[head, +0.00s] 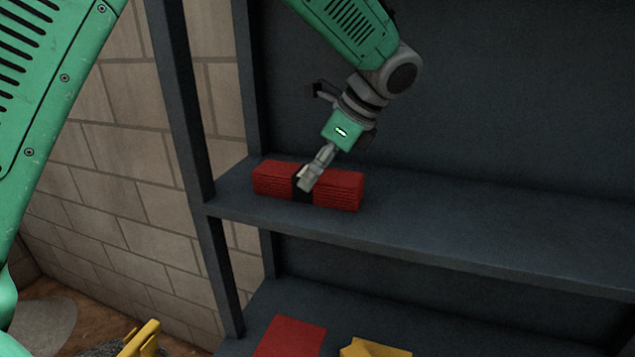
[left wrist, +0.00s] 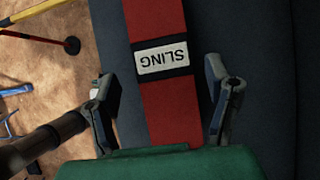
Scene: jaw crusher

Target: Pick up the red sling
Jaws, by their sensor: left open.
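The red sling (head: 337,189) is a folded red bundle with a dark band around its middle, lying on the upper shelf near its left end. In the left wrist view the sling (left wrist: 171,110) runs up the picture with a white "SLING" label on its black band. My left gripper (head: 313,178) is at the sling's middle, by the band. In the left wrist view its fingers (left wrist: 167,92) are spread, one on each side of the sling, with gaps visible. My right gripper is not in view.
The dark shelf (head: 480,220) is clear to the right of the sling. A shelf upright (head: 180,100) stands at the left, with a block wall behind it. On the lower shelf are a flat red item (head: 290,338) and a yellow item (head: 374,348).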

